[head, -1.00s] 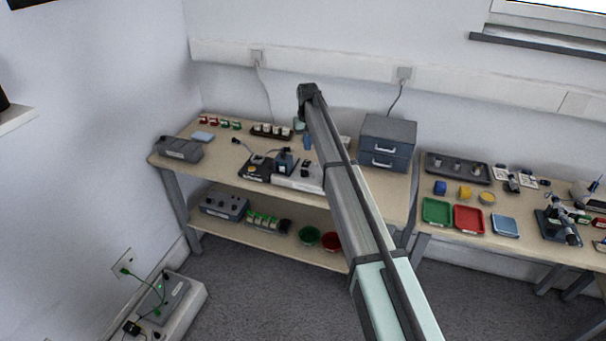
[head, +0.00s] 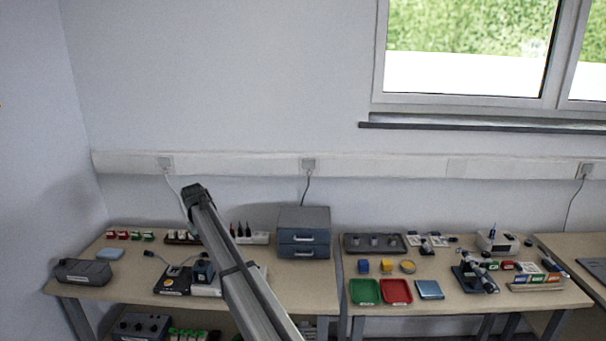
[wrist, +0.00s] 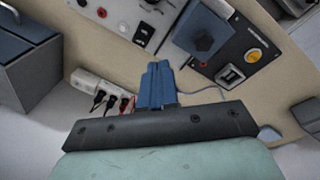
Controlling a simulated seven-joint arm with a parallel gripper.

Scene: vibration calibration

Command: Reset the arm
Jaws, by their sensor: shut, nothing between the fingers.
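My arm rises from the bottom of the head view and reaches up and left over the left bench (head: 120,262). Its dark upper end shows against the wall. My gripper (wrist: 158,66) shows in the wrist view as two blue fingers pressed together, shut and empty. It points down towards the bench top, apart from the things there. I cannot make out the fingers in the head view. Beyond them in the wrist view are a dark panel with a yellow button (wrist: 254,56) and a dark blue block (wrist: 200,42).
A grey drawer unit (head: 303,222) stands at the back right of the left bench. A grey case (head: 82,272) lies at its left end. The right bench holds a green tray (head: 364,292), a red tray (head: 397,292) and a microscope-like device (head: 474,277).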

